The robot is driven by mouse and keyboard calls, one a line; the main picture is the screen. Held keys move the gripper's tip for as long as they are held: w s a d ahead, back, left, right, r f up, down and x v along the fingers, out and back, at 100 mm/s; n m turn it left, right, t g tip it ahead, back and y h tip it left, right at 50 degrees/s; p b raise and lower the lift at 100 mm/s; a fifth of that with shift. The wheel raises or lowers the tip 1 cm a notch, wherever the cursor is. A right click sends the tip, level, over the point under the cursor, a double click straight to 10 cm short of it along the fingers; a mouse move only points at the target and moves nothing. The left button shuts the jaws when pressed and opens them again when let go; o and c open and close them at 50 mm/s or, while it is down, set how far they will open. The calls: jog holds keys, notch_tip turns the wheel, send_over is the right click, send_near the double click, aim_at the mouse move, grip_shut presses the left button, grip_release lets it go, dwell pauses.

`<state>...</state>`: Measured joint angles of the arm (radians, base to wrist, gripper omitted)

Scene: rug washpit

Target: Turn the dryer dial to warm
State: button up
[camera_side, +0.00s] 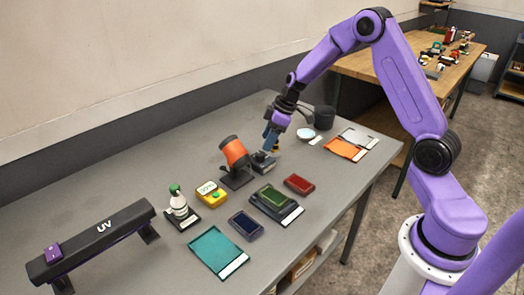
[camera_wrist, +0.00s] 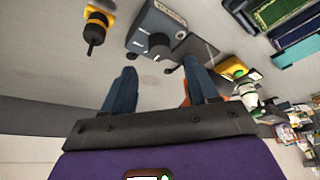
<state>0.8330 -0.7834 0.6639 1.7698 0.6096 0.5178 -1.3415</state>
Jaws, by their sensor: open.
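A grey control box (camera_wrist: 172,22) with a round dark dial (camera_wrist: 159,46) shows at the top middle of the wrist view. The dial has a small white mark; the setting labels are too small to read. In the side view the box (camera_side: 263,163) sits on the grey table beside the orange dryer (camera_side: 235,152) on its dark stand. My gripper (camera_wrist: 160,66) is open and empty, its two blue fingers spread below the dial in the wrist view and apart from it. In the side view my gripper (camera_side: 271,141) hangs just above the box.
A yellow and black tool (camera_wrist: 97,28) lies near the box. The table's back left is clear.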

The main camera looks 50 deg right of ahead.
aim_at(260, 153)
jog(key=shift+x, duration=2.8)
jog(key=c, duration=1)
